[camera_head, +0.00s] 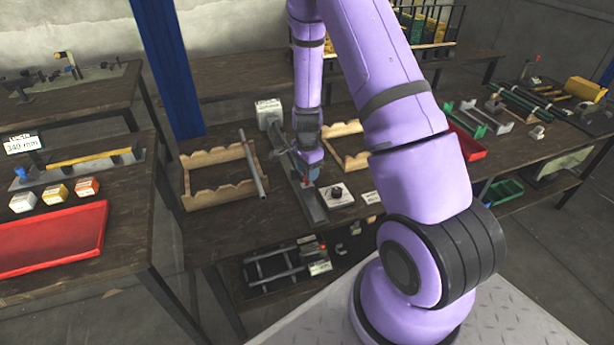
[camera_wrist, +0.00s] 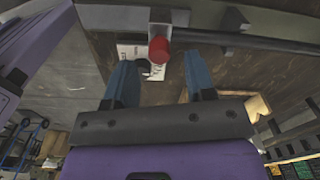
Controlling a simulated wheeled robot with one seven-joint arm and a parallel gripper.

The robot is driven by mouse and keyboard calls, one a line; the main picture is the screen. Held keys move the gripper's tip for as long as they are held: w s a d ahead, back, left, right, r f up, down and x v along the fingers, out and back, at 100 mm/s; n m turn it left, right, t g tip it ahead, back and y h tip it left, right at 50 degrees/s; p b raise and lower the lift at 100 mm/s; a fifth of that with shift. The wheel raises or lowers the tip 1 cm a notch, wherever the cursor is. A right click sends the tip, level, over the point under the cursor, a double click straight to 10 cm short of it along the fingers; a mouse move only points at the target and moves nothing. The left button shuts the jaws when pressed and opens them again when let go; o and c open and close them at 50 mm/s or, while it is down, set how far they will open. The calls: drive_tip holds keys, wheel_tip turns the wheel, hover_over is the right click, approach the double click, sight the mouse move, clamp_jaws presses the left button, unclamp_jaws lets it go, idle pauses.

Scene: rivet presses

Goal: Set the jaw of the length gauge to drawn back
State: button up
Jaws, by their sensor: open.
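The length gauge appears to be the long grey rail (camera_head: 313,205) on the middle bench, with a white box (camera_head: 268,110) at its far end. My gripper (camera_head: 308,172) is over this rail, pointing down. In the wrist view a red round knob (camera_wrist: 158,50) sits between and just beyond the two blue fingertips of my gripper (camera_wrist: 158,68). The fingers are apart and hold nothing. I cannot tell whether either finger touches the knob. The gauge's jaw is largely hidden by my gripper in the head view, so its position is unclear.
A wooden cradle (camera_head: 218,155) with a grey rod (camera_head: 253,170) is left of the rail. Another wooden cradle (camera_head: 350,155) and a small plate with a black knob (camera_head: 337,194) are to the right. A red tray (camera_head: 50,240) is on the left bench.

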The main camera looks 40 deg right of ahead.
sight(307, 186)
drive_tip(key=shift+f, duration=1.4)
clamp_jaws()
